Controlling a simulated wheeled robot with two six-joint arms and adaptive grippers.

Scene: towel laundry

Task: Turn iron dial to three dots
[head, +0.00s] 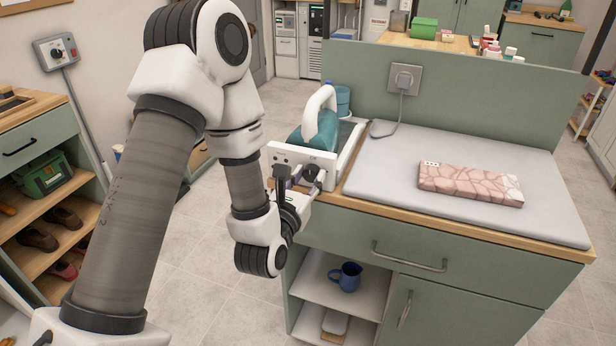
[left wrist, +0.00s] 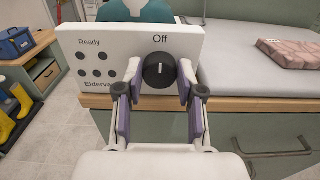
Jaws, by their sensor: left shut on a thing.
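The iron station has a teal body (head: 309,139), a white handle (head: 318,108) and a white front panel (head: 291,154). In the left wrist view the panel (left wrist: 110,52) reads "Ready" above several dark dots, and "Off" above a black dial (left wrist: 160,70). The dial's white line points up toward "Off". My left gripper (left wrist: 160,88) is closed on the dial, one finger on each side. In the head view the left gripper (head: 297,179) is at the panel's lower right. Other marks around the dial are hidden by the fingers or not visible. My right gripper is out of view.
A grey ironing pad (head: 390,190) covers the counter, with a folded pink patterned towel (head: 470,184) on it. A wall socket (head: 404,79) with a grey cord stands behind. A blue jug (head: 346,276) is on the shelf below.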

